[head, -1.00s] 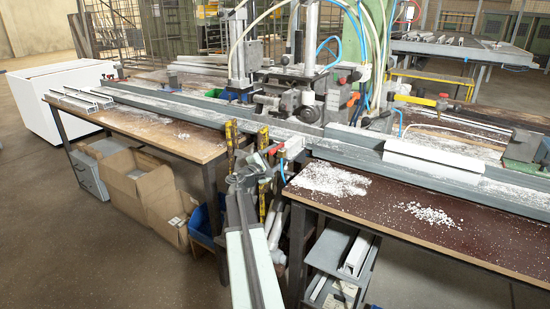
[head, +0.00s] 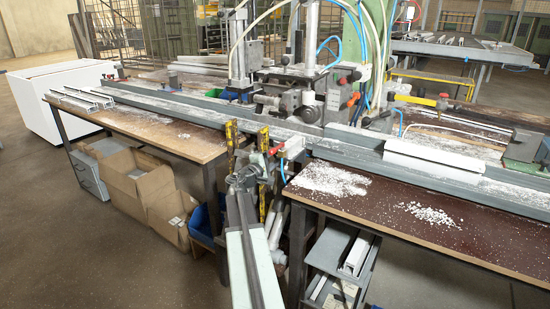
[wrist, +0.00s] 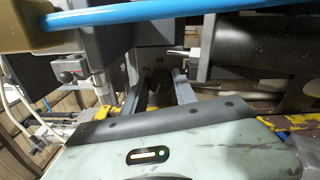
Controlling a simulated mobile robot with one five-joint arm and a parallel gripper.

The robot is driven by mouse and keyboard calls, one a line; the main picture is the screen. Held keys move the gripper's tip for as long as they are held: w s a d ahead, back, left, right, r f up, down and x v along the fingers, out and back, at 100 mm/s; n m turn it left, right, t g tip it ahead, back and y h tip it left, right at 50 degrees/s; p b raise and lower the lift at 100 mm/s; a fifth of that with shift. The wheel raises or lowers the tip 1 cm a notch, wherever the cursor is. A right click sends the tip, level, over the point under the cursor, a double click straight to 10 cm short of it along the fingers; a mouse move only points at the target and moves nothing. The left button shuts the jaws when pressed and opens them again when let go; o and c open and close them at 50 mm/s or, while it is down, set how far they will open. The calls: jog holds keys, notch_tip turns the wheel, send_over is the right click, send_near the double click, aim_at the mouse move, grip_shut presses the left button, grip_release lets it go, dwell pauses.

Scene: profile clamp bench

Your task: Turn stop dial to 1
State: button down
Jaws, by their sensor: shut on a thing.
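My gripper (head: 246,172) is at the front of the bench, in the gap between the two table tops, below the clamp machine. In the wrist view its two pale fingers (wrist: 158,92) reach forward and are shut on a small dark part between them, which I take to be the stop dial (wrist: 158,90). I cannot read the dial's setting. In the head view the dial is hidden behind my gripper and too small to make out.
Yellow upright bars (head: 263,160) and a red-tipped fitting (head: 275,150) stand close to my gripper. A blue hose (wrist: 150,13) crosses the top of the wrist view. Grey rails run along the bench, with white chips on the right table top (head: 400,240). Floor at left is clear.

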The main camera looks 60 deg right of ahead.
jog(key=m, duration=0.3)
jog(key=shift+m, duration=2.1)
jog(key=c, duration=1)
grip_release()
jog(key=shift+o, duration=0.2)
jog(key=a, duration=0.7)
jog(key=shift+a, duration=0.4)
